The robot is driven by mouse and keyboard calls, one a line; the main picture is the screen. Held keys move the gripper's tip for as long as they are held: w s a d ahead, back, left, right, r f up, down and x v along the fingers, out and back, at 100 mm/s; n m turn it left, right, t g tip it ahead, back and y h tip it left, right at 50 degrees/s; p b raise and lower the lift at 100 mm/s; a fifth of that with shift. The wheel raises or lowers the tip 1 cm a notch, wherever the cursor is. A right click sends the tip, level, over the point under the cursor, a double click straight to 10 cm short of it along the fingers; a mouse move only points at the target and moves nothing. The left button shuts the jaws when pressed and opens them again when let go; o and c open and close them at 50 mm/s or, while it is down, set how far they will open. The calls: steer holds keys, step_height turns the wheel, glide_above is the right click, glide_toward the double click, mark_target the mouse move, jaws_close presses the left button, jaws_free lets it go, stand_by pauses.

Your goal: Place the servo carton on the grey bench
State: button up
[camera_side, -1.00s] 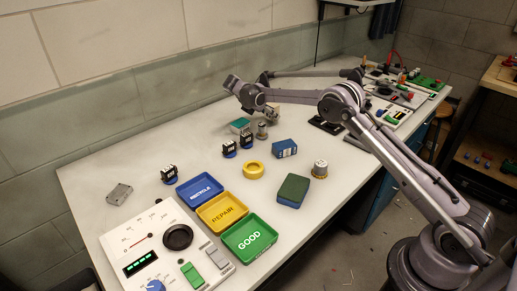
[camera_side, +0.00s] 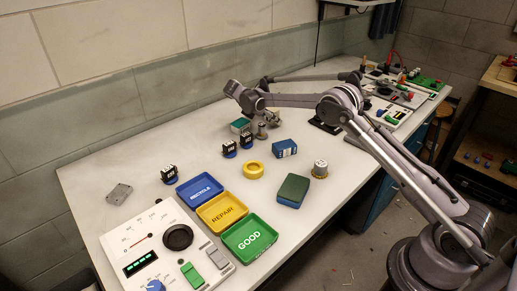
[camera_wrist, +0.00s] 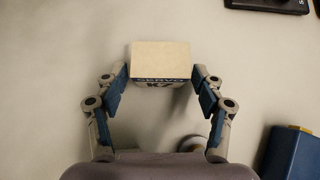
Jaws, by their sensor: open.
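The servo carton (camera_wrist: 161,57) is a small tan box with dark "SERVO K7" lettering on its near side. In the wrist view it lies between the fingertips of my gripper (camera_wrist: 161,80), one finger close by each side. My gripper is open; I cannot tell whether either finger touches the carton. In the side view my gripper (camera_side: 269,119) is low over the far middle of the grey bench (camera_side: 130,225), and the carton is largely hidden there by the fingers. The bench surface surrounds the carton in the wrist view.
A dark blue box (camera_wrist: 290,150) is at lower right in the wrist view. Blue, yellow and green trays (camera_side: 249,236) lie nearer.

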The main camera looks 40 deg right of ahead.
steer(key=s+a+r+m+t+y, duration=0.1)
steer(key=s+a+r+m, duration=0.15)
steer(key=a+r, duration=0.4)
steer(key=s+a+r+m+t+y, duration=0.1)
steer(key=s+a+r, duration=0.25)
steer(key=r, duration=0.55)
steer(key=s+a+r+m+t+y, duration=0.25)
steer(key=s+m, duration=0.25)
steer(key=s, duration=0.5)
steer(key=s+a+f+m+t+y, duration=0.1)
steer(key=s+a+f+m, duration=0.1)
steer(key=s, duration=0.4)
steer(key=s+a+f+m+y, duration=0.2)
steer(key=s+m, duration=0.2)
steer(key=s, duration=0.3)
steer(key=s+a+f+m+t+y, duration=0.1)
steer(key=s+a+f+m, duration=0.1)
steer(key=s, duration=0.4)
steer(key=shift+s+a+f+m+t, duration=0.2)
steer(key=shift+s+a+m+t, duration=0.25)
steer(key=shift+m, duration=0.3)
